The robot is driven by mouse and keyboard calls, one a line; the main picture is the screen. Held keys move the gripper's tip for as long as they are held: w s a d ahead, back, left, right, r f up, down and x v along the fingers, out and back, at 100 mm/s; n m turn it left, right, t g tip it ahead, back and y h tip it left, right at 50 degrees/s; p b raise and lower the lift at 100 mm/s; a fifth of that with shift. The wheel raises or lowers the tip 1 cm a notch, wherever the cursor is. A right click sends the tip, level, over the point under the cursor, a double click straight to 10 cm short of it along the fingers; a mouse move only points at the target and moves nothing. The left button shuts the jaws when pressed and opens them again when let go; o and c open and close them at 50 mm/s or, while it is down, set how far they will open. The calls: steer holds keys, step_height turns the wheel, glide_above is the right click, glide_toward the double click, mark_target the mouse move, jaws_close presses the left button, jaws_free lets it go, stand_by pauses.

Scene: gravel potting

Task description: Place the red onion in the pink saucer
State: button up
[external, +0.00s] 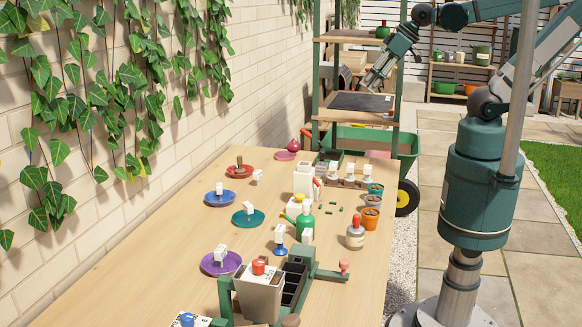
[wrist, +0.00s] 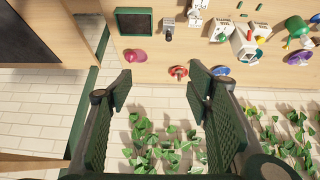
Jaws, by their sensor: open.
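The red onion (external: 293,145) is a small, round, dark pink-purple bulb at the far end of the table by the wall. The pink saucer (external: 284,156) is right at it; the onion appears to rest at the saucer's far side, but whether it is fully inside I cannot tell. In the wrist view the saucer (wrist: 139,54) shows left of centre, with the onion (wrist: 129,57) as a darker patch at its left. My gripper (external: 374,84) is raised beyond the table's far end, apart from both. In the wrist view its fingers (wrist: 160,82) are spread and empty.
Red (external: 239,170), blue (external: 220,198), teal (external: 248,218) and purple (external: 221,263) saucers line the wall side. A dark tray (external: 328,160), a green watering can (external: 304,222), bottles and small pots crowd the right side. A shelf rack (external: 360,103) stands behind the table.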

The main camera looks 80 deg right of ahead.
steer(key=shift+s+a+f, duration=0.1)
steer(key=shift+s+a, duration=0.05)
steer(key=shift+s, duration=0.35)
steer(key=shift+f+b, duration=0.8)
stand_by(0.8)
